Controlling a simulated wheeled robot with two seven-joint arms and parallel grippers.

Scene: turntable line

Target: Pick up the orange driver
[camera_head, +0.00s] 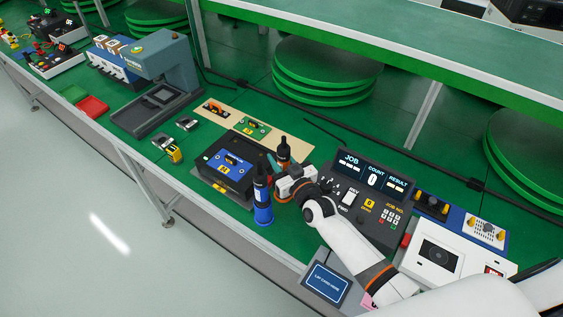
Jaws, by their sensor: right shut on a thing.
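The orange driver (284,149) stands upright at the middle of the green table; its dark upper part shows, and my right gripper hides most of its lower body. My right gripper (279,181) comes in from the lower right and is shut on the driver. The contact itself is mostly hidden. A blue driver (263,208) with a black top stands upright just to the left and in front of this gripper. My left gripper is not in view.
A black case with a blue panel (232,165) lies left of the drivers. A job counter box (368,190) is close on the right. A tan board (237,127) lies behind the case. A tape measure (174,154) lies farther left. The table's front edge runs below.

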